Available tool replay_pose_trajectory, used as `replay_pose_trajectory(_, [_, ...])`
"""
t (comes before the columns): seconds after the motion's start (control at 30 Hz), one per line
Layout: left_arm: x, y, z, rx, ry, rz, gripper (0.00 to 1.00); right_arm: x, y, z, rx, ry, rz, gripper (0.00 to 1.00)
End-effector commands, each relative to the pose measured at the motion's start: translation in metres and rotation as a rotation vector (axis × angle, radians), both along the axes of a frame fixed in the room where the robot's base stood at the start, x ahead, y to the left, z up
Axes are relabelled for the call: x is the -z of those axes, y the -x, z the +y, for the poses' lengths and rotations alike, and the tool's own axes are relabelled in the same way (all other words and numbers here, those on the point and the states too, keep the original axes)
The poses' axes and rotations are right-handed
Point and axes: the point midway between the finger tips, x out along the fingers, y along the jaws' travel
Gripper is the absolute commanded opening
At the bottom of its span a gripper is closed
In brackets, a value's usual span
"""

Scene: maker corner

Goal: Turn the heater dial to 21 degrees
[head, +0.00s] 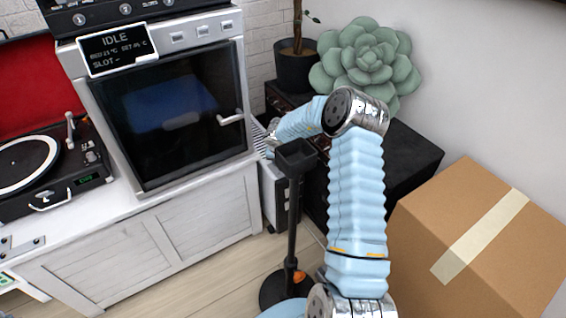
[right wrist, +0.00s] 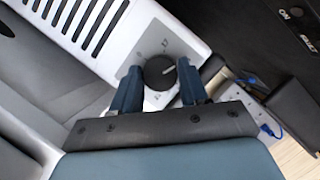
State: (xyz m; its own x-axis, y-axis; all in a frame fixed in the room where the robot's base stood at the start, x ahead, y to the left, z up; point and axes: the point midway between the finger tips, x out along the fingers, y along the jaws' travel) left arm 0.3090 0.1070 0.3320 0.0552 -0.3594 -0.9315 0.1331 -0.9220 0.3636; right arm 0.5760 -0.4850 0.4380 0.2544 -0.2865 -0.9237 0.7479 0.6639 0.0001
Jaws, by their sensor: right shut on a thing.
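The heater (head: 273,190) is a narrow pale unit with a slotted top, standing on the floor between the cabinet and a black unit. In the right wrist view its dial (right wrist: 159,73) is a round dark knob on a grey panel (right wrist: 150,40). A light pointer mark on the knob points to the upper right. The small markings around it are too blurred to read. My right gripper (right wrist: 158,68) is shut on the dial, one finger on each side. In the head view that gripper is small and partly hidden at the heater's top. My left gripper is not in view.
A black post with a tray-like top (head: 296,153) stands close beside my right arm. An oven (head: 165,110) is on the left and a cardboard box (head: 480,240) on the right. A power strip (right wrist: 235,125) with a blue plug lies beside the heater.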

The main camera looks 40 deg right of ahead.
Motion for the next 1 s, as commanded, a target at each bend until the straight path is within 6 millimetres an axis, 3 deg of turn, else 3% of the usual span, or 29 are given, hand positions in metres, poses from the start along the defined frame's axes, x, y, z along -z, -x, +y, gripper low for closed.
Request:
replay_pose_trajectory(0.33, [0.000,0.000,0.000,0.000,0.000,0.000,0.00,0.000,0.000,0.000,0.001,-0.001,0.000,0.13])
replay_pose_trajectory(0.37, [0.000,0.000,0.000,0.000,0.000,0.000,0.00,0.000,0.000,0.000,0.001,-0.001,0.000,0.48])
replay_pose_trajectory(0.5, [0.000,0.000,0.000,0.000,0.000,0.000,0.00,0.000,0.000,0.000,0.000,-0.001,0.001,0.67])
replay_pose_trajectory(0.83, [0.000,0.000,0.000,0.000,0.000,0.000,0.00,-0.004,0.001,0.001,0.000,0.000,0.000,0.67])
replay_pose_trajectory(1.0, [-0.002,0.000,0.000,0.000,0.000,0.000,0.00,-0.030,0.008,0.008,0.000,0.001,-0.001,0.67])
